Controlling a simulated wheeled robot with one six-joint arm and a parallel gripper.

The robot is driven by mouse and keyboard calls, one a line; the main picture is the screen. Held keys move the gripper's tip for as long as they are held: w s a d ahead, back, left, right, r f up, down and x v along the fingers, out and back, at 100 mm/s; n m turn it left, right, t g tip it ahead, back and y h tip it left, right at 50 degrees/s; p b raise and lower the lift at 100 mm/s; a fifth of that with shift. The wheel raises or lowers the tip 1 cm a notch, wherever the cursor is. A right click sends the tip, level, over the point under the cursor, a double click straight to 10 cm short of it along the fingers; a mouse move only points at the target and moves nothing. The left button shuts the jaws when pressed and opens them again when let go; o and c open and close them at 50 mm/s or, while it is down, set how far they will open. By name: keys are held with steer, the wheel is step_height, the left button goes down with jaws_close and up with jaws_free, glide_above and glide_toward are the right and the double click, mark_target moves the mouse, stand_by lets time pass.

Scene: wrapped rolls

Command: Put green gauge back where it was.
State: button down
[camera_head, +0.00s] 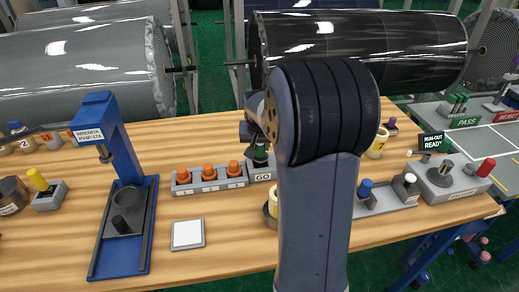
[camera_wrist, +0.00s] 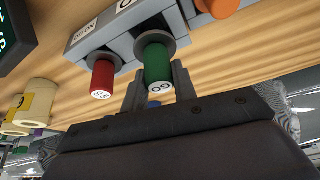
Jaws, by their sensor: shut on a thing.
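The green gauge (camera_wrist: 157,62) has a round end marked GO. In the wrist view it stands at a grey ring on a grey holder (camera_wrist: 128,42); I cannot tell how deep it sits. My gripper (camera_wrist: 158,88) is shut on it, one finger on each side. In the head view the green gauge (camera_head: 260,158) shows just above the block labelled GO (camera_head: 262,175), partly behind my arm. My gripper (camera_head: 256,140) is there too, largely hidden. A red gauge (camera_wrist: 102,78) stands beside the green one in the same holder.
A block with three orange knobs (camera_head: 209,187) stands left of the GO block. A blue press (camera_head: 122,205) and a white square pad (camera_head: 188,234) are further left. To the right are a cream roll (camera_head: 377,145) and a READY sign (camera_head: 432,142). Large wrapped rolls (camera_head: 85,70) lie behind.

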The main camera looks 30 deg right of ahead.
steer(key=shift+f, duration=0.85)
steer(key=shift+f, duration=0.25)
steer(key=c, duration=1.1)
jaws_free()
steer(key=shift+c, duration=0.2)
steer(key=shift+r, duration=0.15)
steer(key=shift+r, duration=0.25)
steer(key=v, duration=1.1)
steer(key=shift+s+r, duration=0.2)
steer(key=shift+r, duration=0.05)
steer(key=shift+a, duration=0.1)
